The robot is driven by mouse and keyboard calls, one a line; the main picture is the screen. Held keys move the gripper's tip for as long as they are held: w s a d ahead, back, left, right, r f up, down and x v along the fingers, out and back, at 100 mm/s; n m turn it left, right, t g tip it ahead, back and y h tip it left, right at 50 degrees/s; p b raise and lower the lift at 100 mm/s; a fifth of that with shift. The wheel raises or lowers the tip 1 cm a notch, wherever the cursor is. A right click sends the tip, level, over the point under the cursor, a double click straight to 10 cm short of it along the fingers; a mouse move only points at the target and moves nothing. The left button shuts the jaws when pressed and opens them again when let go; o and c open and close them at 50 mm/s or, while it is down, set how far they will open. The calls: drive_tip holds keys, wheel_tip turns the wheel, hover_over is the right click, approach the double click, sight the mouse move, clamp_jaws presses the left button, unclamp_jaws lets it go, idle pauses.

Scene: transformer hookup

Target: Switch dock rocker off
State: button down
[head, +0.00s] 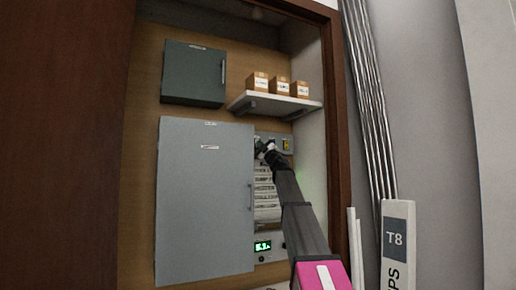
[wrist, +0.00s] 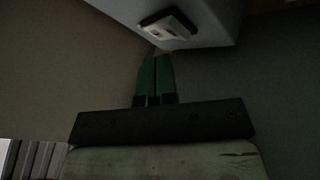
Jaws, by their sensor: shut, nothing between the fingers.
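A small dark fitting with a yellow mark (head: 286,145) shows on that panel. In the wrist view my gripper's green fingers (wrist: 156,58) are together with nothing between them. Their tips are close to the lower edge of a pale box (wrist: 212,22).
A large grey cabinet door (head: 203,200) stands left of my arm. A shelf (head: 280,105) with small boxes is above.

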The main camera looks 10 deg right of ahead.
drive_tip(key=shift+w+a, duration=0.15)
drive_tip(key=shift+w, duration=0.25)
drive_tip(key=shift+w+a+f, duration=0.1)
drive_tip(key=shift+w, duration=0.15)
idle(0.8)
drive_tip(key=shift+s+d, duration=0.25)
drive_tip(key=shift+s, duration=0.45)
drive_tip(key=s, duration=0.1)
drive_tip(key=s+d, duration=0.1)
drive_tip(key=s, duration=0.2)
drive_tip(key=shift+s+d+r, duration=0.25)
drive_tip(key=shift+s+r, duration=0.1)
drive_tip(key=shift+r, duration=0.05)
idle(0.7)
